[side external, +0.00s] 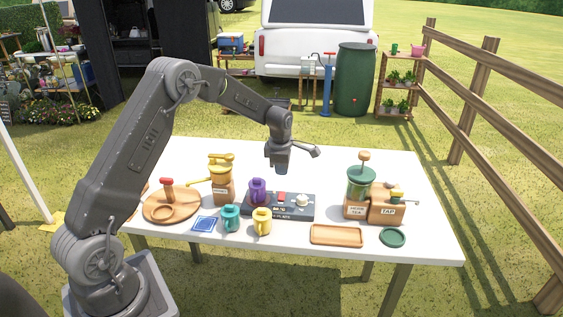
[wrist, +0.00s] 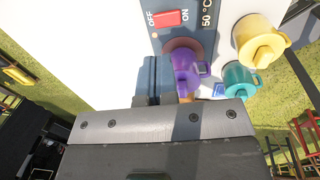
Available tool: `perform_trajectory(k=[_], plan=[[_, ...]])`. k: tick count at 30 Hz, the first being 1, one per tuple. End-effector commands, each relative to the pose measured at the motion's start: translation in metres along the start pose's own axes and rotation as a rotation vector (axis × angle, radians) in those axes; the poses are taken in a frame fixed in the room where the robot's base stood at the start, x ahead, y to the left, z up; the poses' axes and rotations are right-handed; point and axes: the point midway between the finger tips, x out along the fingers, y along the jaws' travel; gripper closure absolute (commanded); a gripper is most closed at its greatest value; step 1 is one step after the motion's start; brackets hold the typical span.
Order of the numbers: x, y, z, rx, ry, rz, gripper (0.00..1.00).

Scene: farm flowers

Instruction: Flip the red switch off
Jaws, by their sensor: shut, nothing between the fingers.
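The red switch (side external: 282,196) sits on top of a dark grey control box (side external: 308,209) in the middle of the white table. In the wrist view the red switch (wrist: 168,18) lies between the labels OFF on its left and ON on its right; which way it is tipped is hard to tell. My gripper (side external: 282,172) points down above the box, behind the switch, and is apart from it. In the wrist view my gripper (wrist: 154,62) shows shut fingers with nothing between them.
A purple mug (side external: 258,191) stands on the box's left end, beside the switch. A white knob (side external: 302,200) is to the right. Teal (side external: 230,218) and yellow (side external: 262,221) mugs stand in front. Wooden dispensers (side external: 386,207) stand further right. The table's back middle is clear.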

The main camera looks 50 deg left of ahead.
Motion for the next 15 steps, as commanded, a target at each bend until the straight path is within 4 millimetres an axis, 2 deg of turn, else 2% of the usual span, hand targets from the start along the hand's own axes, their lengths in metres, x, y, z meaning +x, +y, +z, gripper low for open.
perform_trajectory(k=[1,6,10,15], plan=[[0.013,-0.001,-0.001,0.0,0.002,-0.004,1.0],[0.047,0.0,-0.001,0.0,0.002,-0.003,1.0],[0.068,0.0,0.0,0.0,0.001,-0.002,1.0],[0.083,0.0,0.0,0.0,0.0,0.0,1.0]])
